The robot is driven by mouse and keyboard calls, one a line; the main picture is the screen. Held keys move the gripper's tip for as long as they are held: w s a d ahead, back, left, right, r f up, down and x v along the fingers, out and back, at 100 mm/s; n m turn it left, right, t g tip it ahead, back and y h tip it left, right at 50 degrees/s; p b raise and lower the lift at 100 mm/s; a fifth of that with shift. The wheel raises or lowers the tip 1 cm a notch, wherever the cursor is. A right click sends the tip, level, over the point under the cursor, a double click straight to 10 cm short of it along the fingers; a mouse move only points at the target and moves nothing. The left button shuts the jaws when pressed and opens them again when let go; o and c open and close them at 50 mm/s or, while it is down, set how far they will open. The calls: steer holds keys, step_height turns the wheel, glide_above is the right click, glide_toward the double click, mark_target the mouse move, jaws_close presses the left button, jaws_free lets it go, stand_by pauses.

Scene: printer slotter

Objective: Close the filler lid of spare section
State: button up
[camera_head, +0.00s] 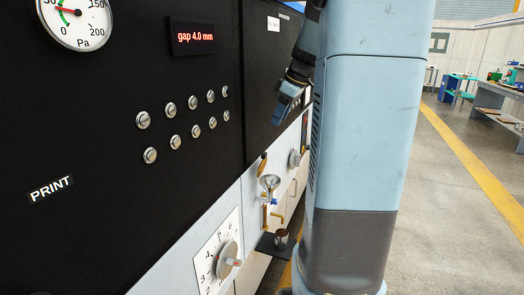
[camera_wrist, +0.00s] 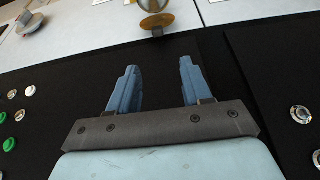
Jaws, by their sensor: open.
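The filler is a metal funnel (camera_head: 270,183) on the white lower panel. A thin amber piece, apparently its lid (camera_head: 263,164), stands up behind the funnel mouth, so the lid looks open. In the wrist view the round amber lid (camera_wrist: 156,21) shows at the top centre, with part of the metal funnel (camera_wrist: 152,4) above it, cut by the frame edge. My gripper (camera_head: 287,96) is up by the black panel, above the lid and apart from it. In the wrist view my gripper (camera_wrist: 158,66) is open, with nothing between its fingers.
A brass valve (camera_head: 265,216) is below the funnel, and a metal cup (camera_head: 281,237) stands on a black shelf. A numbered dial knob (camera_head: 228,260) is at left, another knob (camera_head: 294,158) at right. Buttons (camera_head: 171,109) stud the black panel. Floor is free at right.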

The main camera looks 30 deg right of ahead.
mark_target(264, 152)
steer(key=x, duration=1.3)
steer(key=shift+w+f, duration=0.25)
steer(key=shift+f, duration=0.1)
steer(key=shift+d, duration=0.1)
jaws_close()
